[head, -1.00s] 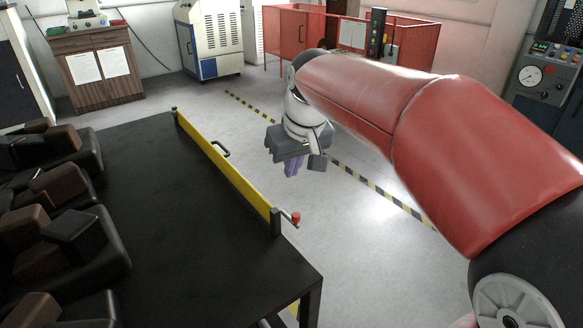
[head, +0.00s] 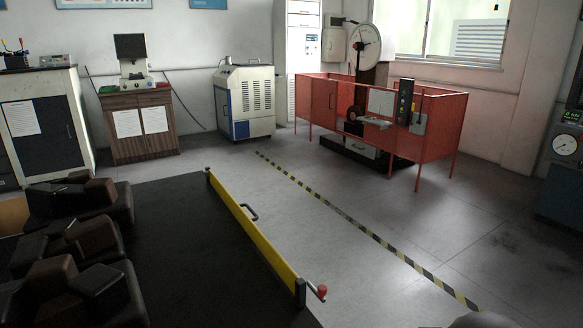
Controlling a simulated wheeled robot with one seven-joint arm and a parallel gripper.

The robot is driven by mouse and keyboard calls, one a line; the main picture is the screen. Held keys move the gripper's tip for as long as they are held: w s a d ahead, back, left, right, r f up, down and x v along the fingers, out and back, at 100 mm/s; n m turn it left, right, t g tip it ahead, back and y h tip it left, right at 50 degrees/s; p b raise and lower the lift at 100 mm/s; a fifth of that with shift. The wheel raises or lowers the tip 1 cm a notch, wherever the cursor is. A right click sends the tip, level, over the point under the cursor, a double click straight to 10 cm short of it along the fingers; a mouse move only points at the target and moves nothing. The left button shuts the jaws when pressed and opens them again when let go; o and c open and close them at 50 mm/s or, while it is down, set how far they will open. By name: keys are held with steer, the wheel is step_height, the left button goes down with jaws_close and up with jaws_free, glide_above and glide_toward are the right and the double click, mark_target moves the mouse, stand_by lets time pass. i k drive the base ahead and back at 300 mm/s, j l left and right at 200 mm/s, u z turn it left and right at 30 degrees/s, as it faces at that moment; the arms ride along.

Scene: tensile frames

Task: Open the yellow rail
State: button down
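The yellow rail (head: 255,236) stands upright along the right edge of a black table (head: 180,240), between two dark end posts. A black handle (head: 249,212) sticks out from its outer side near the middle. A lever with a red knob (head: 321,291) juts out at the near end post. The rail looks closed, in line with both posts. My gripper is outside the head view. Only a dark rounded shape shows at the bottom edge, and I cannot tell what it is.
Dark blocks (head: 85,240) crowd the table's left side. Open grey floor lies right of the rail, crossed by a yellow-black stripe (head: 360,228). A red mesh enclosure (head: 440,130), a white-blue machine (head: 243,101) and a wooden cabinet (head: 139,128) stand at the back.

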mark_target(285, 271)
steer(key=l+u, duration=0.2)
steer(key=u, duration=0.3)
steer(key=l+u, duration=0.2)
steer(key=u, duration=0.25)
steer(key=k+l+u, duration=0.35)
steer(key=l, duration=0.4)
steer(key=k+l+u, duration=0.3)
steer(key=k+l, duration=0.6)
steer(key=l, duration=0.15)
steer(key=i+l, duration=0.2)
steer(key=i, duration=0.9)
steer(key=i+l+z, duration=0.1)
steer(key=i, duration=1.05)
steer(key=l, duration=0.1)
